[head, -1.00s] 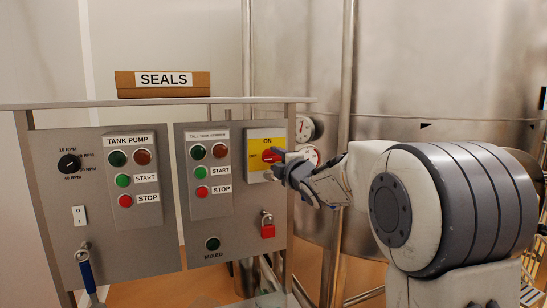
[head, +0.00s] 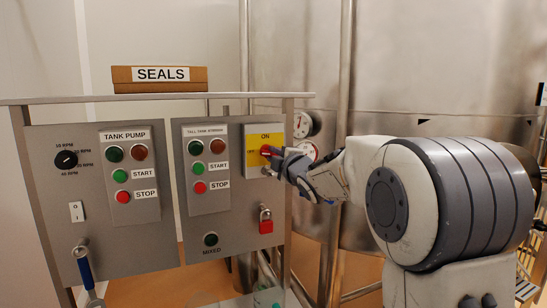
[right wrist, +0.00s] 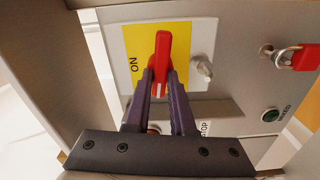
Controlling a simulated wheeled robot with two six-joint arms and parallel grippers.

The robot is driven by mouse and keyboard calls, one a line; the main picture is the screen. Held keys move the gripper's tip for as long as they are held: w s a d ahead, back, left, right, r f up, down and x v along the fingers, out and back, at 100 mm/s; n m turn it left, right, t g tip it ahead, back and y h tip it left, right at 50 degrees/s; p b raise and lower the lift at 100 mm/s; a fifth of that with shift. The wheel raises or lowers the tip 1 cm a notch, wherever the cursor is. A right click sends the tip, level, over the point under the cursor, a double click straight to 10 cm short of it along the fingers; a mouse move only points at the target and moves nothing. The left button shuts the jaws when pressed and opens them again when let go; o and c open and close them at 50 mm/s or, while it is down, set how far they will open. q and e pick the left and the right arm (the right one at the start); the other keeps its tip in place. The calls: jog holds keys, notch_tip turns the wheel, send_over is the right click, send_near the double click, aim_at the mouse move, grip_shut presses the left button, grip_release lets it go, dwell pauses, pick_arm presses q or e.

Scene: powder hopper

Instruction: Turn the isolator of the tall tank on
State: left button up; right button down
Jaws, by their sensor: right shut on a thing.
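The isolator is a yellow plate (head: 276,131) marked ON at the top and OFF at the left, with a red handle (head: 265,150). It sits on the right side of the tall tank's control panel (head: 226,244). The handle lies level, its white-marked end toward OFF. In the right wrist view the red handle (right wrist: 163,46) stands between two purple fingers. My right gripper (right wrist: 161,84) is shut on its white-marked end. In the head view my right gripper (head: 270,157) reaches in from the right. My left gripper is not in view.
A red padlock (head: 266,227) hangs below the isolator, and a small grey knob (right wrist: 204,68) sits beside its yellow plate. START and STOP buttons (head: 200,187) are to the left. A box marked SEALS (head: 160,79) stands on the top ledge. Gauges (head: 303,124) and steel pipes are to the right.

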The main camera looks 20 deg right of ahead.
jog(key=m+p, duration=0.2)
jog(key=m, duration=1.3)
jog(key=shift+m+p, duration=0.3)
jog(key=shift+m, duration=0.1)
jog(key=shift+f+m, duration=0.1)
jog(key=shift+m, duration=0.2)
jog(key=c, duration=0.8)
grip_release()
jog(key=shift+o, duration=0.2)
